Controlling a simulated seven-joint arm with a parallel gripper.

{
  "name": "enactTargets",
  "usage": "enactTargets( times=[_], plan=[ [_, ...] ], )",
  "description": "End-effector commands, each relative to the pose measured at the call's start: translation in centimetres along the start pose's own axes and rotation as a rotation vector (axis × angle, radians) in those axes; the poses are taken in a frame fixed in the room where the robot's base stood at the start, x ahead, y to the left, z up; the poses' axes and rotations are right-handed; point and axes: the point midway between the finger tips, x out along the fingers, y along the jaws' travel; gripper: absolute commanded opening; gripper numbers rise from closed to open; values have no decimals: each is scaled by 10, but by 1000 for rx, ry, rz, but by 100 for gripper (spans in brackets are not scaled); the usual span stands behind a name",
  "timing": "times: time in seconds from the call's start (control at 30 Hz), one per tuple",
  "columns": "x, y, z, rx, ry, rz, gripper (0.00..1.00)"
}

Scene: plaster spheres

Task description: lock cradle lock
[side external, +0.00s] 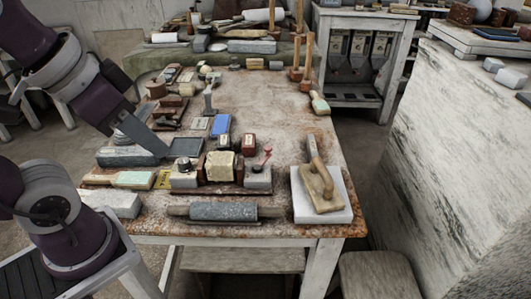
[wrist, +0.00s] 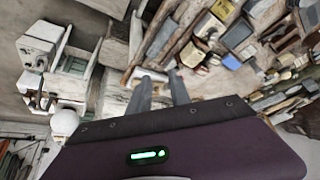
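In the side external view, a cradle-like fixture stands near the front of the table. It has a dark wooden base with grey end blocks (side external: 258,178) and a pale yellowish block (side external: 219,166) between them. A black knob (side external: 184,164) sits on its left block, and a small red-topped lever (side external: 266,154) stands upright on its right block. My gripper (side external: 160,150) reaches down from the left, behind and left of the fixture, apart from the lever. In the wrist view my gripper (wrist: 160,82) shows two grey fingers apart with nothing between them. I cannot make out the lever there.
A blue block (side external: 221,124) and a dark red block (side external: 249,143) stand behind the fixture. A grey rolling pin (side external: 222,212) lies in front. A wooden float (side external: 320,188) rests on a white slab (side external: 300,212) at right. The table's middle right is mostly clear.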

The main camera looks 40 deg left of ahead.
Motion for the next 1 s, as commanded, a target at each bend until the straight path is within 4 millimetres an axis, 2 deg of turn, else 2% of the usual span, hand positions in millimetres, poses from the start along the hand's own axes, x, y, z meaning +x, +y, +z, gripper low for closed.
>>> enactTargets(
  times=[0.03, 0.1, 0.17, 0.2, 0.27, 0.4, 0.5, 0.6, 0.7, 0.8, 1.0],
  plan=[
    [3, -1, -16, 24, -17, -9, 12],
    [12, -3, -49, 81, -43, -20, 0],
    [26, -6, -82, 138, -69, -22, 0],
    [38, -8, -103, 175, -83, -17, 0],
    [59, -12, -133, 230, -105, -3, 0],
    [124, -26, -193, 336, -138, 62, 0],
    [174, -38, -222, 384, -143, 118, 0],
    [215, -49, -240, 412, -136, 167, 0],
    [242, -58, -249, 425, -127, 198, 0],
    [256, -61, -253, 431, -121, 212, 0],
    [258, -62, -254, 433, -119, 215, 0]
  ],
)
